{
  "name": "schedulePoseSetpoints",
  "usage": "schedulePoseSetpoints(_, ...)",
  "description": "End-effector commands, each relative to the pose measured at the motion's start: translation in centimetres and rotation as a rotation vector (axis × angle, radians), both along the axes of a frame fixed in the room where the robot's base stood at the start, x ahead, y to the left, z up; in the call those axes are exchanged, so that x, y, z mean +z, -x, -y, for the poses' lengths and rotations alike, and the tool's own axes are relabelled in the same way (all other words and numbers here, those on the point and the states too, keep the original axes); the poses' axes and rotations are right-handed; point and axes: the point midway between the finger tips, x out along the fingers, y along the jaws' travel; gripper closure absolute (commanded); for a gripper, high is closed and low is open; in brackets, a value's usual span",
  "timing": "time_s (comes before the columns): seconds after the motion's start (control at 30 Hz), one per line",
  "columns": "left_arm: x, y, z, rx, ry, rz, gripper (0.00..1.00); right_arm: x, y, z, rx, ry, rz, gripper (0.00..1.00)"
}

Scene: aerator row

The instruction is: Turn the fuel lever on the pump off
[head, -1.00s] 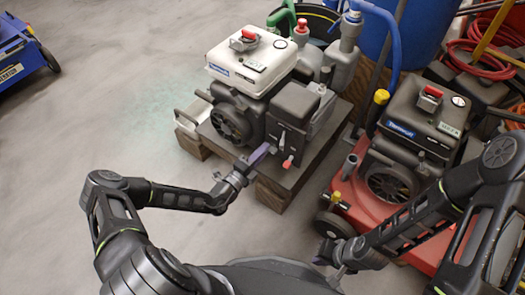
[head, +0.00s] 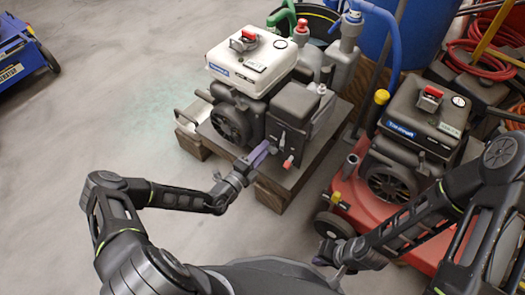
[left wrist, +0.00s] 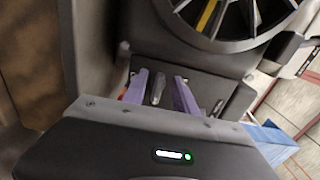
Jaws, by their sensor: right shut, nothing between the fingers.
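The pump (head: 265,85) has a white top and a dark engine body and stands on a wooden base. My left gripper (head: 262,153) is at its lower front. In the left wrist view, the purple fingers (left wrist: 159,92) stand apart, with a small grey lever (left wrist: 158,88) between them. I cannot tell whether either finger touches it. A second small lever (left wrist: 217,107) shows to the right of the fingers. A red-tipped lever (head: 288,162) hangs at the pump front, right of my left gripper. My right gripper (head: 330,254) is shut and empty, low beside the red machine.
A red-based machine with a black engine (head: 425,118) stands to the right of the pump. A blue barrel (head: 395,30) and a blue hose (head: 392,45) are behind. A blue cart (head: 18,50) is at far left. The floor (head: 90,120) on the left is clear.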

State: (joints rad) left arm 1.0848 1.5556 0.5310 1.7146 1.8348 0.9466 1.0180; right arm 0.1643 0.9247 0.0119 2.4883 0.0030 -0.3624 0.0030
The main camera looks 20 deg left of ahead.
Motion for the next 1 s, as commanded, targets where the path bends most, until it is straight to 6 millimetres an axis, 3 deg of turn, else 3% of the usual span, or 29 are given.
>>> schedulePoseSetpoints(0.27,0.1,1.2,-0.5,0.001,-0.001,-0.002,0.66,0.5,0.1,-0.1,0.002,-0.001,-0.001,1.0)
schedulePoseSetpoints(0.7,0.1,6.9,-2.8,0.001,0.0,-0.001,0.66,1.8,0.5,-0.5,0.011,-0.007,-0.008,1.0)
schedulePoseSetpoints(1.0,0.0,7.3,-2.9,-0.001,0.0,0.0,0.66,1.8,0.5,-0.5,0.011,-0.007,-0.009,1.0)
